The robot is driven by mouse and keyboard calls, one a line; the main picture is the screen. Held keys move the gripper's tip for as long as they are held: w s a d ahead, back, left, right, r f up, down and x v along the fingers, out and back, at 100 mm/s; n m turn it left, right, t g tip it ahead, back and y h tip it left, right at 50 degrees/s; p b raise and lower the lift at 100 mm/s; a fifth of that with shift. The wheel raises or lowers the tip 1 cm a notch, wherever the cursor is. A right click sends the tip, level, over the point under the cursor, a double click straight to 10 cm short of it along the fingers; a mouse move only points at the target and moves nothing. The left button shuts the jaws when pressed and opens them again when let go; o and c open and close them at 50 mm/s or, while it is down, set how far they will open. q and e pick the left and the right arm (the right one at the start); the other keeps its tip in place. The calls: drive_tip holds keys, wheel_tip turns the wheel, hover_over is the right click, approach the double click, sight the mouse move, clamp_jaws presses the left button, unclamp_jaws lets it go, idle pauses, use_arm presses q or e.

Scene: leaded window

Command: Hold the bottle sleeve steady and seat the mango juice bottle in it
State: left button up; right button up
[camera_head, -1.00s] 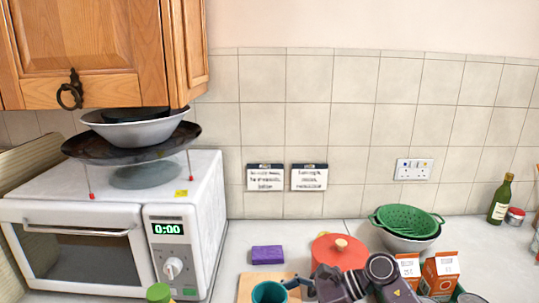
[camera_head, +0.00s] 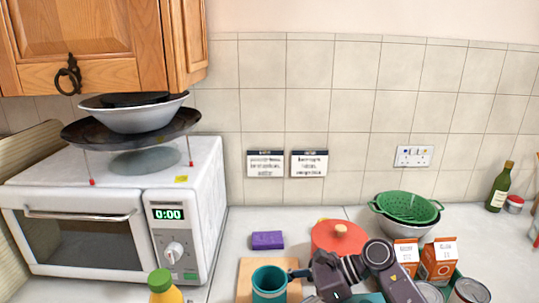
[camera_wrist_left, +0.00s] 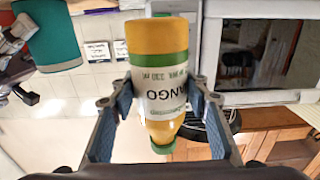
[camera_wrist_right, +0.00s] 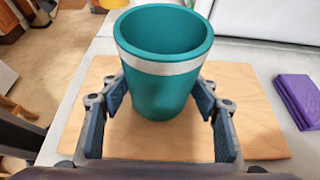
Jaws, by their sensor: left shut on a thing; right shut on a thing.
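The mango juice bottle (camera_head: 165,294), orange-yellow with a green cap, shows at the bottom of the head view, left of the sleeve. In the left wrist view the bottle (camera_wrist_left: 160,75) is between the fingers of my left gripper (camera_wrist_left: 161,95), which is shut on it. The teal bottle sleeve (camera_head: 269,285) is at the wooden board, mouth up. In the right wrist view the sleeve (camera_wrist_right: 160,80) has a pale band and looks empty. My right gripper (camera_wrist_right: 160,97) is shut on its sides. The bottle is apart from the sleeve.
A purple sponge (camera_head: 267,240) lies behind the wooden board (camera_head: 246,272). A red lidded pot (camera_head: 338,238), a green colander (camera_head: 408,207), orange cartons (camera_head: 438,262) and cans (camera_head: 471,290) stand to the right. A microwave (camera_head: 110,225) takes up the left.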

use_arm(q)
drive_tip(key=shift+r, duration=0.1)
drive_tip(key=w+d+r+m+h, duration=0.2)
drive_tip(key=w+d+r+h, duration=0.1)
drive_tip(key=w+d+r, duration=0.5)
wheel_tip(320, 180, up, 4)
drive_tip(key=m+h, duration=0.2)
drive_tip(key=h, duration=0.1)
hover_over(269, 273)
drive_tip(key=s, duration=0.4)
drive_tip(key=shift+g, duration=0.4)
drive_tip(key=f, duration=0.9)
drive_tip(key=shift+w+f, duration=0.25)
drive_tip(key=shift+f, duration=0.6)
drive_tip(key=o, duration=1.5)
drive_tip(key=shift+f, duration=0.1)
drive_tip(key=shift+c, duration=0.2)
use_arm(e)
drive_tip(key=shift+f, duration=0.1)
